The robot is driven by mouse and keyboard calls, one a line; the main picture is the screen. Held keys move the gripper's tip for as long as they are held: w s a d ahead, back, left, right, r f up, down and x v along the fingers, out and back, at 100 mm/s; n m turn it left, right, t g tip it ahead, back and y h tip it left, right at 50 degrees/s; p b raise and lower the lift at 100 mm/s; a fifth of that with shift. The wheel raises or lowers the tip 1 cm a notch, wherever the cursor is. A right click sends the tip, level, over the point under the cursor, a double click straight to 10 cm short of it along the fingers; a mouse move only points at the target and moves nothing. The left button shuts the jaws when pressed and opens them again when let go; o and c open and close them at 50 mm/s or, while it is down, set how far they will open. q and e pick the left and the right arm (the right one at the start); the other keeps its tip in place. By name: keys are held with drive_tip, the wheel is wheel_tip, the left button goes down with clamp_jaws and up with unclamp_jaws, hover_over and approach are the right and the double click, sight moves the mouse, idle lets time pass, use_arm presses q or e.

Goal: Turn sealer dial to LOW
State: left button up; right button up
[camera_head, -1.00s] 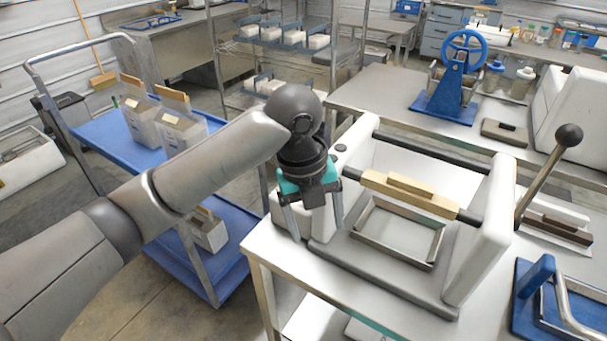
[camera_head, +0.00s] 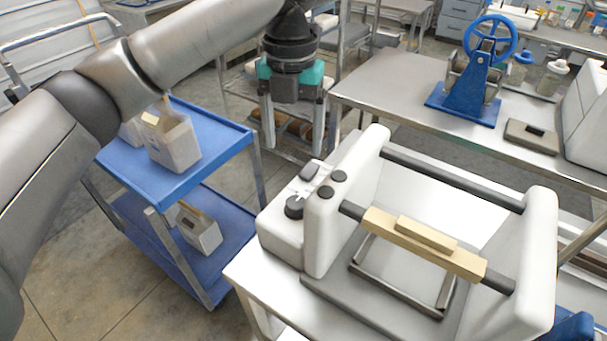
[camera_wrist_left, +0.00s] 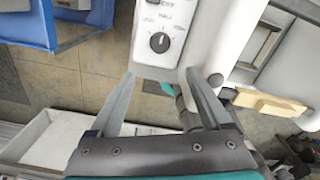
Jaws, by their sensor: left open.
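The sealer (camera_head: 320,235) is a white machine on the metal table, with a control box on its left side. Its black round dial (camera_head: 294,207) sits on top of that box. In the left wrist view the dial (camera_wrist_left: 159,42) has a light pointer mark aimed roughly at the top label, with small labels left, above and right of it. My left gripper (camera_head: 293,150) is open and empty, raised above and behind the control box in the head view. In the left wrist view its two fingers (camera_wrist_left: 159,78) point toward the panel, apart from the dial.
A blue cart (camera_head: 215,155) with bags stands left. A blue-wheeled device (camera_head: 478,75) stands on the back table. The floor between cart and sealer is clear.

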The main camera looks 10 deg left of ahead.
use_arm(q)
hover_over(295, 202)
wheel_tip(295, 202, down, 5)
wheel_tip(295, 202, down, 10)
drive_tip(key=shift+f+b, duration=0.1)
drive_tip(key=shift+b, duration=1.05)
use_arm(e)
drive_tip(key=shift+s+f, duration=0.2)
drive_tip(key=shift+f, duration=0.4)
drive_tip(key=shift+s+f, duration=0.15)
drive_tip(key=shift+f, duration=0.45)
use_arm(q)
clamp_jaws()
